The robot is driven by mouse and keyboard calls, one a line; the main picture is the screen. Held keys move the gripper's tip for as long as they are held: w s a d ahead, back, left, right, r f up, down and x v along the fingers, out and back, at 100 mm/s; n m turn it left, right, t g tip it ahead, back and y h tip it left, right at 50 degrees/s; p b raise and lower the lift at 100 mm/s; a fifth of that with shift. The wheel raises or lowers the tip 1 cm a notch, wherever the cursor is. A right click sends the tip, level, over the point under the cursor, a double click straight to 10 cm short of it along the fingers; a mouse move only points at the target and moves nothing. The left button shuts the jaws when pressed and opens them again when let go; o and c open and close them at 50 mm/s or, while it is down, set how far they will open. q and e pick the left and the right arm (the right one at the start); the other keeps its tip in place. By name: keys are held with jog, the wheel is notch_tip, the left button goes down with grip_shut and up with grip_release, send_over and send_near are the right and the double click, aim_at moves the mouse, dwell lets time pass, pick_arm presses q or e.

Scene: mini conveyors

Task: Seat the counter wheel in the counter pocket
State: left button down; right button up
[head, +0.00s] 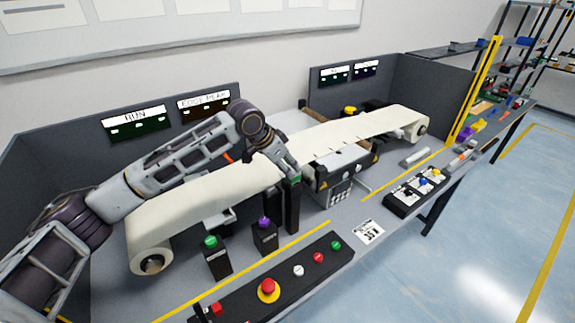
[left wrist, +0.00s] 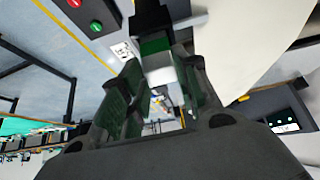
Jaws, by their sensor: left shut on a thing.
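My left gripper (head: 292,177) is over the front of the bench, at the top of a dark upright post (head: 292,208), beside the cream belt. In the left wrist view its fingers (left wrist: 160,95) are closed around a small white piece (left wrist: 162,72) with a dark green band. A black block shows just beyond this piece. I cannot tell whether the piece is the counter wheel or whether it touches the post. No counter pocket can be made out, and the fingers hide part of the piece. My right gripper is not in view.
The cream conveyor belt (head: 205,198) runs behind the post. A green-topped post (head: 215,258) and a purple-topped post (head: 264,236) stand to the left. A black button panel (head: 285,285) lies in front, and a grey-and-black box (head: 340,178) stands to the right.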

pick_arm(q)
jog(key=shift+f, duration=0.1)
jog(key=c, duration=1.1)
grip_release()
jog(key=shift+o, duration=0.2)
jog(key=b+v, duration=0.1)
jog(key=v, duration=1.1)
